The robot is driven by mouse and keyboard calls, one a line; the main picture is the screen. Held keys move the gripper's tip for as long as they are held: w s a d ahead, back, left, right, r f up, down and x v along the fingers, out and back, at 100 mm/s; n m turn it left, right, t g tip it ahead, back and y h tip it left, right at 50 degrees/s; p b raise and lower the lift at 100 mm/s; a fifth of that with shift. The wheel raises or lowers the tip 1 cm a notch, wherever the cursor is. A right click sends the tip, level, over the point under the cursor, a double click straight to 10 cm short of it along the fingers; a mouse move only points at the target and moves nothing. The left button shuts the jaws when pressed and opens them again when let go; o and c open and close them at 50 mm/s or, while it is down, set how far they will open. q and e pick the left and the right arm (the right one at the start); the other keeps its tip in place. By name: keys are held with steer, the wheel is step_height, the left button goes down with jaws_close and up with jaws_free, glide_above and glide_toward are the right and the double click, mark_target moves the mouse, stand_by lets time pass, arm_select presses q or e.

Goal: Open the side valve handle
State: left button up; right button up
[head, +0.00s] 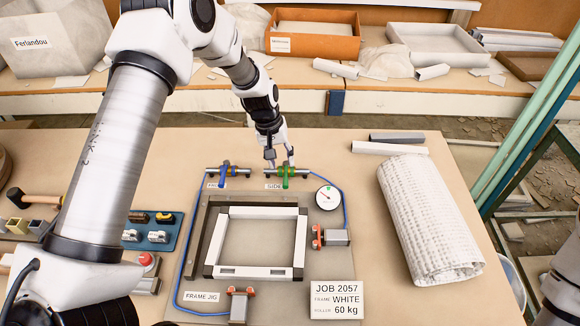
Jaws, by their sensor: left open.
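The side valve (285,172) has a green handle and sits at the back edge of the jig board, above a partly hidden label that reads SIDE. My left gripper (280,162) is open and points down right at the green handle, with its fingertips close to the handle's top. I cannot tell whether they touch it. A second valve (225,170) with a blue handle stands just to the left, with its own label partly hidden. My right gripper is out of view.
A white frame (301,243) lies in the frame jig. A pressure gauge (327,197) stands right of the side valve, with blue hose nearby. Red-tipped clamps (332,237) sit at the jig's sides. A white roll (428,220) lies to the right. Bare table lies behind the valves.

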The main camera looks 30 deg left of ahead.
mark_target(285, 175)
arm_select(q)
steer(key=f, duration=0.1)
steer(key=s+f, duration=0.1)
steer(key=shift+d+f, duration=0.3)
steer(key=shift+f, duration=0.05)
steer(key=f, duration=0.1)
steer(key=w+f, duration=0.1)
steer(key=shift+d+f+p, duration=0.2)
steer(key=shift+f+p, duration=0.1)
steer(key=shift+f, duration=0.05)
steer(key=shift+w+f, duration=0.1)
steer(key=shift+f, duration=0.15)
steer(key=shift+r, duration=0.15)
steer(key=shift+s, duration=0.25)
jaws_close()
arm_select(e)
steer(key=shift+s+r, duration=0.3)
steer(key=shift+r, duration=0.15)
arm_select(q)
steer(key=shift+w+d, duration=0.1)
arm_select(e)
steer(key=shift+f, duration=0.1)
